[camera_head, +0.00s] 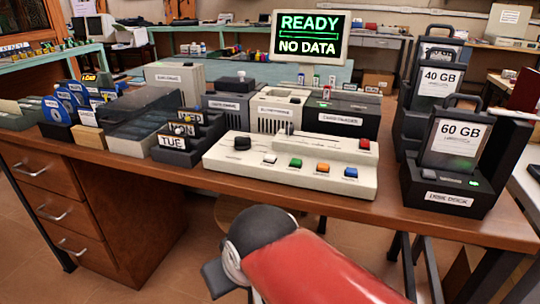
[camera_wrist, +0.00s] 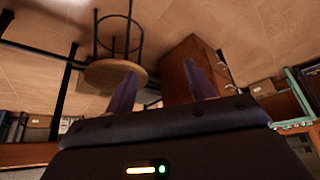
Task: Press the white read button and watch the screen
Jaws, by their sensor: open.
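The white button (camera_head: 270,159) is the leftmost of a row of coloured buttons on the cream control panel (camera_head: 225,160), at the middle of the desk. The screen (camera_head: 309,36) stands behind it and reads "READY" and "NO DATA" in green on black. My gripper (camera_wrist: 161,88) shows in the wrist view with its two fingers apart and nothing between them. That view shows the floor, a stool and the desk's drawers, but not the button. In the head view my red arm is in front of the desk, below the panel; the fingertips cannot be made out there.
Green (camera_head: 296,163), orange (camera_head: 323,168) and blue (camera_head: 351,172) buttons sit right of the white one. A "TUE" cartridge rack (camera_head: 174,143) stands left, a "60 GB" disk dock (camera_head: 447,199) right. A stool (camera_wrist: 115,75) is under the desk.

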